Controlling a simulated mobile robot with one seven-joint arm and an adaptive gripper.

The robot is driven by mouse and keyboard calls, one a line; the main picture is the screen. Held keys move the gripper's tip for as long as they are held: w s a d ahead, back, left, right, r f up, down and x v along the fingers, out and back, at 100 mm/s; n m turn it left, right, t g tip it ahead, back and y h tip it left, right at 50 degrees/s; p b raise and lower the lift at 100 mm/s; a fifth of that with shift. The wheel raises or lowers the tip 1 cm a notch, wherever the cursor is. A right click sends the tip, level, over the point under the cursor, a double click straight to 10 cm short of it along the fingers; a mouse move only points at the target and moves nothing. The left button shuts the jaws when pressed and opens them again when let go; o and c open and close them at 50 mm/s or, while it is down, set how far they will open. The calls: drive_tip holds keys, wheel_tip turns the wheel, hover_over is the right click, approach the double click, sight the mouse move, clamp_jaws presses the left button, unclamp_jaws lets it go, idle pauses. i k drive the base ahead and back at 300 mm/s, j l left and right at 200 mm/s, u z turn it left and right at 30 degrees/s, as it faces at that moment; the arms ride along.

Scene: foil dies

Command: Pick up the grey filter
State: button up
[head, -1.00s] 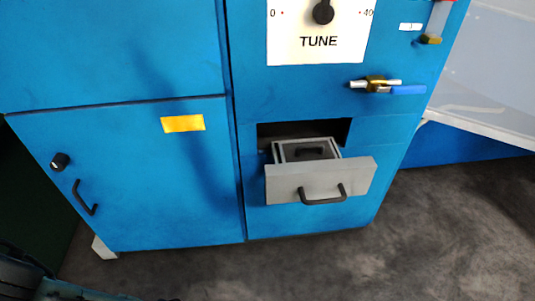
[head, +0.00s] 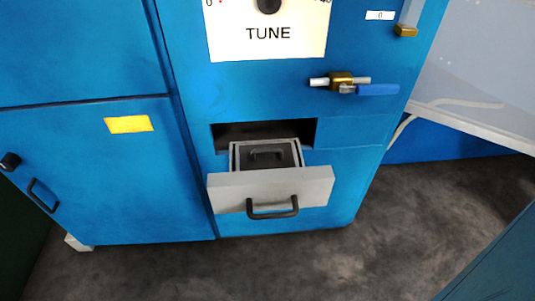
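The grey filter (head: 270,158) sits inside a pulled-out drawer (head: 246,192) low on the blue machine. It is a dark grey insert with a small black handle on top, framed by the drawer's light grey walls. The drawer front is grey with a black pull handle (head: 272,208). My gripper is not in view, so I cannot tell its state or where it is relative to the filter.
The blue machine (head: 80,180) has a left door with a black handle and a yellow label. A valve with a blue lever (head: 376,90) sticks out above the drawer. Dark floor in front is free.

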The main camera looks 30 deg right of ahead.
sight(278, 155)
drive_tip(key=l+u, duration=0.1)
drive_tip(key=l, duration=0.5)
drive_tip(key=k+l+u, duration=0.15)
drive_tip(key=l, duration=0.45)
drive_tip(key=l+u, duration=0.1)
drive_tip(key=l, duration=0.5)
drive_tip(key=k+l+u, duration=0.15)
drive_tip(key=l, duration=0.45)
drive_tip(key=k+l, duration=0.1)
drive_tip(key=l, duration=0.5)
drive_tip(key=k+l, duration=0.1)
drive_tip(key=l, duration=0.45)
drive_tip(key=k+l, duration=0.1)
drive_tip(key=l, duration=0.5)
drive_tip(key=k+l, duration=0.1)
drive_tip(key=l, duration=0.45)
drive_tip(key=i+j, duration=0.3)
drive_tip(key=j, duration=0.1)
